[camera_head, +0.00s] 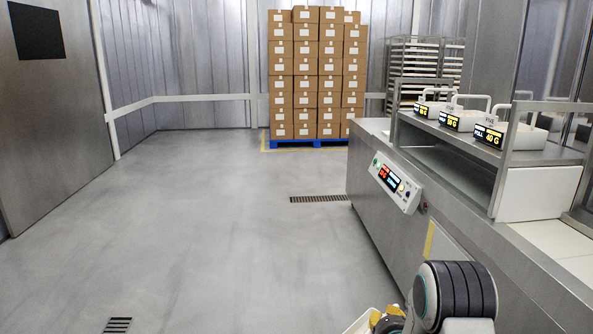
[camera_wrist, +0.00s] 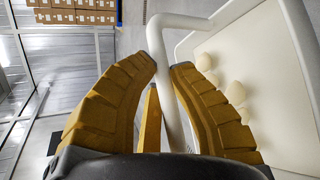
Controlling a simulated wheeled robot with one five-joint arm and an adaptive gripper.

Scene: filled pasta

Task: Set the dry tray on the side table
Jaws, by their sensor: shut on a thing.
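My gripper (camera_wrist: 165,66) is shut on the white tubular handle of a cream tray (camera_wrist: 268,100) in the wrist view. The handle passes between the two ribbed yellow fingers. Several pale rounded pieces lie in the tray, partly behind the right finger. In the head view, my gripper (camera_head: 388,318) and a corner of the tray (camera_head: 359,324) show at the bottom edge, beside the steel counter's front. The rest of the tray is out of frame there. I cannot pick out a separate side table, and no label is readable on the held tray.
A steel counter (camera_head: 370,160) with a control panel (camera_head: 394,184) runs along the right. Its shelf holds several white handled containers (camera_head: 520,134) behind lit weight signs. Stacked cartons (camera_head: 318,80) and a tray rack (camera_head: 414,60) stand at the back. The floor (camera_head: 210,220) at left is clear.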

